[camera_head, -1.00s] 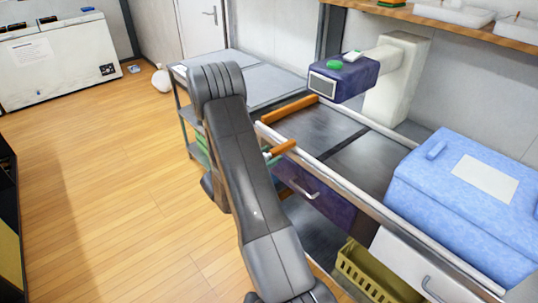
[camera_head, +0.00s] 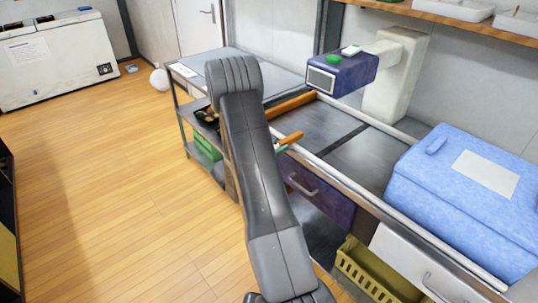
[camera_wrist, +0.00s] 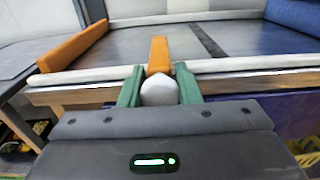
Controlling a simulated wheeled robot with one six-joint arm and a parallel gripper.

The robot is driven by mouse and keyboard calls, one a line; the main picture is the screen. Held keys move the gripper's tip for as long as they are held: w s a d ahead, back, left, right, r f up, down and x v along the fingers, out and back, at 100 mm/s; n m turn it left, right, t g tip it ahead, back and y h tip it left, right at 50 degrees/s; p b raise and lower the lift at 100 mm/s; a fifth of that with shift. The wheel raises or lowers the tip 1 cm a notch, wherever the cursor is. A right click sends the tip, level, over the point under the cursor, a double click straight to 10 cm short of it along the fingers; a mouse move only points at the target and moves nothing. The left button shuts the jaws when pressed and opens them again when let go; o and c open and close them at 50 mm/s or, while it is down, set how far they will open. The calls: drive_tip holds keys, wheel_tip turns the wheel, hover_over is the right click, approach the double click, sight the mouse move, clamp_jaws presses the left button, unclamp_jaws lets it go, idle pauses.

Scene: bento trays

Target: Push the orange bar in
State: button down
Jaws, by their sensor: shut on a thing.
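A short orange bar (camera_wrist: 159,54) stands straight ahead of my gripper (camera_wrist: 159,80) in the wrist view. It points over the metal counter, across its pale front edge. A rounded grey-white knob (camera_wrist: 159,92) sits at its near end, between the two green fingers, which are shut on it. In the head view the orange bar (camera_head: 291,138) shows at the counter's front edge. A green fingertip (camera_head: 281,149) shows just below it, and my arm hides the rest of the gripper. A second, longer orange bar (camera_wrist: 74,47) lies along the counter's left end.
A purple drawer front (camera_head: 318,195) with a handle is below the counter edge. A purple device (camera_head: 342,75) overhangs the counter, and a blue box (camera_head: 465,205) stands at the right. A shelf cart (camera_head: 205,62) stands behind my arm. The wooden floor at left is clear.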

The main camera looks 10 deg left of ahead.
sight(286, 142)
drive_tip(key=b+x, duration=0.1)
drive_tip(key=x, duration=0.2)
drive_tip(key=shift+w+d, duration=0.3)
drive_tip(key=shift+r, duration=0.1)
drive_tip(key=c, duration=1.1)
unclamp_jaws()
drive_tip(key=shift+w+d, duration=0.1)
drive_tip(key=shift+w, duration=0.05)
drive_tip(key=shift+o, duration=0.2)
drive_tip(key=b+v, duration=0.1)
drive_tip(key=v, duration=1.3)
drive_tip(key=shift+b, duration=0.4)
drive_tip(key=shift+w, duration=0.15)
